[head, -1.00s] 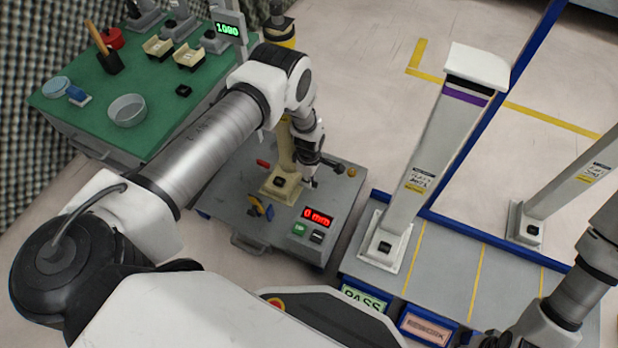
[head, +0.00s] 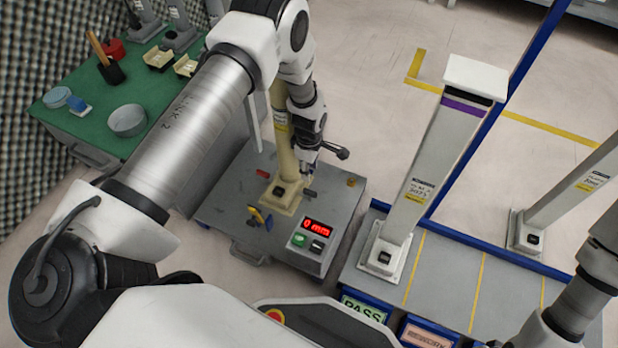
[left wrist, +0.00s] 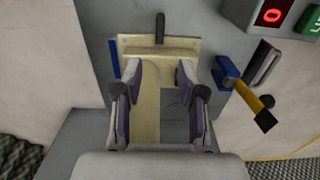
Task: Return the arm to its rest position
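My left arm reaches in from the left in the head view. My left gripper (head: 323,168) is over the grey test table, just right of a cream post (head: 280,140) on a square foot. In the left wrist view, my left gripper (left wrist: 157,78) has its two fingers well apart, with nothing pinched between them. The cream post's foot (left wrist: 185,45) lies beyond the fingertips, and the post seems to pass below the left finger. My right arm (head: 580,300) shows at the lower right; its gripper is out of view.
A green bench (head: 85,120) with a dish and tools is at left. Open floor lies behind.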

